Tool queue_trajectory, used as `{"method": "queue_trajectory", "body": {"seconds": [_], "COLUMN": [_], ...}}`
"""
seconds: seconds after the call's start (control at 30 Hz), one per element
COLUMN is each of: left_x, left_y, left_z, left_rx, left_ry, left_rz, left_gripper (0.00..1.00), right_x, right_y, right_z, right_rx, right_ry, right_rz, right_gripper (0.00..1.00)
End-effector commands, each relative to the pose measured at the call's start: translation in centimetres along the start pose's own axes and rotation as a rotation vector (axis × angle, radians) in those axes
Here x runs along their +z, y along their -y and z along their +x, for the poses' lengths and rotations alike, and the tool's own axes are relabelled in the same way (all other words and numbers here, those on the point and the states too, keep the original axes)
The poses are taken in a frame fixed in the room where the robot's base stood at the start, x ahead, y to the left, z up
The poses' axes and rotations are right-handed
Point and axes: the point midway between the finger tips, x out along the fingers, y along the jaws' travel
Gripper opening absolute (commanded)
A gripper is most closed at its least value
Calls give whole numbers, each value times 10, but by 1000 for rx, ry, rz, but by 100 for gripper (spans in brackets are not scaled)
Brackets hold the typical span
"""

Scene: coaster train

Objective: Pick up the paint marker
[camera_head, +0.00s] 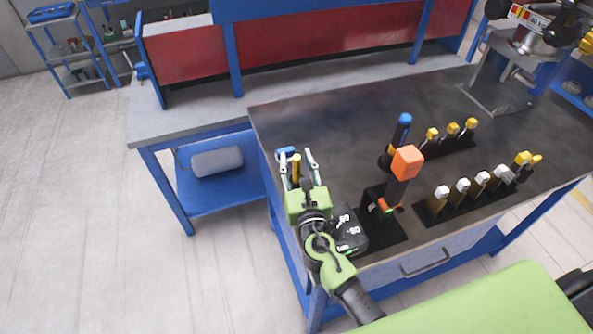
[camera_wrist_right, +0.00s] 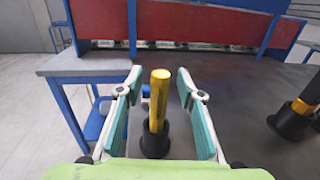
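The paint marker looks to be the yellow upright cylinder (camera_wrist_right: 157,100), standing in a round black base on the dark tabletop in the right wrist view. In the head view the yellow marker (camera_head: 296,168) shows near the table's left edge, partly hidden by my green right gripper (camera_head: 298,157). The right gripper is open, with one finger on each side of the marker. In the wrist view the right gripper (camera_wrist_right: 160,76) shows clear gaps between both fingers and the marker. My left gripper is not in view.
Right of my gripper stands an orange-and-black tool (camera_head: 405,163) in a black stand, with a blue-tipped tool (camera_head: 402,125) behind it. A dark block with white numbers (camera_head: 350,232) sits beside my wrist. Racks of white-tipped (camera_head: 463,186) and yellow-tipped (camera_head: 452,128) tools stand farther right.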

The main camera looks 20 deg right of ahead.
Motion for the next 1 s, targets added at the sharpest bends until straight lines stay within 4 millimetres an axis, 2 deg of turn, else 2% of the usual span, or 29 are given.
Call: {"method": "queue_trajectory", "body": {"seconds": [0.13, 0.17, 0.2, 0.3, 0.73, 0.87, 1.0], "left_x": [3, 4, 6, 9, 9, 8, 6], "left_y": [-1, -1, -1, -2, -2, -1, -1], "left_z": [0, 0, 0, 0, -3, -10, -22], "left_rx": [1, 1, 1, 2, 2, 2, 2], "left_ry": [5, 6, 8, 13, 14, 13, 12], "left_rz": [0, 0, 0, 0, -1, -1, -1], "left_gripper": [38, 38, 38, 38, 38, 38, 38], "right_x": [0, 0, 0, 0, 4, 17, 38], "right_y": [0, 0, 0, 0, 0, 0, -1], "right_z": [0, 0, 0, 0, 0, 0, -2], "right_rx": [0, 0, 0, 0, 0, 0, 1], "right_ry": [0, 0, 0, 0, 0, 1, 1], "right_rz": [0, 0, 0, 0, 0, 1, 3], "right_gripper": [35, 32, 22, 0, 0, 0, 0]}}
